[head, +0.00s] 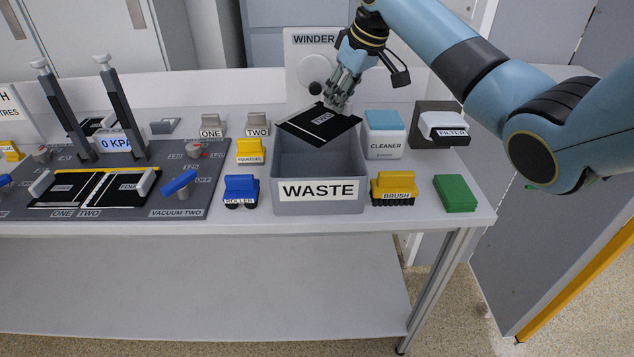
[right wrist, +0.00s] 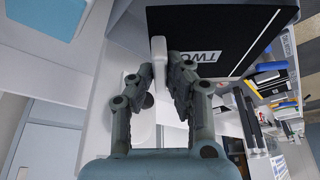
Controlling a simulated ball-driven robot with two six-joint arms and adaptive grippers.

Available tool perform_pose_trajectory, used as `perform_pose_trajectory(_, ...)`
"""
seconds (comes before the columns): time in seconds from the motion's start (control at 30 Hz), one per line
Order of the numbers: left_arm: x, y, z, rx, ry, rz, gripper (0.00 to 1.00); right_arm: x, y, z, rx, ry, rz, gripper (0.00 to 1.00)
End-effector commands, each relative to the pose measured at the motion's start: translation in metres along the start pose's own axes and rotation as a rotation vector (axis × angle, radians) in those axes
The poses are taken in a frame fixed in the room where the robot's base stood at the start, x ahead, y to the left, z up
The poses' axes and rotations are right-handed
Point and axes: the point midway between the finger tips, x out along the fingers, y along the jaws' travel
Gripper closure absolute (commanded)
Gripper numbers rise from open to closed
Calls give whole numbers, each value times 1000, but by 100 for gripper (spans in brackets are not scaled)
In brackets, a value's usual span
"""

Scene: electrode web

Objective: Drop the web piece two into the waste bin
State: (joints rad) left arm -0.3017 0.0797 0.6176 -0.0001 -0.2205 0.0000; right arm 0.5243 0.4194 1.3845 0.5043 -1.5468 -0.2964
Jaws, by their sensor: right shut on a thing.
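The web piece two (head: 316,124) is a thin black sheet with a light stripe and a TWO label. My right gripper (head: 341,97) is shut on it and holds it tilted above the back of the waste bin. In the right wrist view the fingers of the right gripper (right wrist: 164,85) close on a pale tab at the edge of the web piece two (right wrist: 230,35). The waste bin (head: 319,192) is a grey open box with a WASTE label, standing on the bench. The sheet hides part of its back rim. My left gripper is not in view.
A cleaner box (head: 384,143), a brush (head: 394,189) and a green block (head: 455,193) stand right of the bin. A squeegee (head: 250,150) and a blue roller (head: 241,190) stand left. The winder (head: 305,68) is behind. A dark vacuum board (head: 120,209) lies far left.

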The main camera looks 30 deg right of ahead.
Motion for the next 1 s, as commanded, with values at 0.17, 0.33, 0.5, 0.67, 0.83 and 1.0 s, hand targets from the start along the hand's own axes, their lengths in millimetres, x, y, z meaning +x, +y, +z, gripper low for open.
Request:
perform_pose_trajectory(0.17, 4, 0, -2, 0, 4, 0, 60, 2, 0, 0, 0, 2, 1, 100)
perform_pose_trajectory(0.33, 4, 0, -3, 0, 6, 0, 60, 2, 0, 0, 0, 2, 1, 82)
perform_pose_trajectory(0.5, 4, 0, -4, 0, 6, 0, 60, 2, 0, 0, 0, 2, 1, 60)
perform_pose_trajectory(0.67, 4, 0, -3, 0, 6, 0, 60, 2, 0, 0, 0, 2, 1, 59)
perform_pose_trajectory(0.83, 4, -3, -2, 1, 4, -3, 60, -1, 0, 0, 0, 2, 1, 59)
perform_pose_trajectory(1.0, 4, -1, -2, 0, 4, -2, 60, -26, 1, 0, -2, 4, 4, 59)
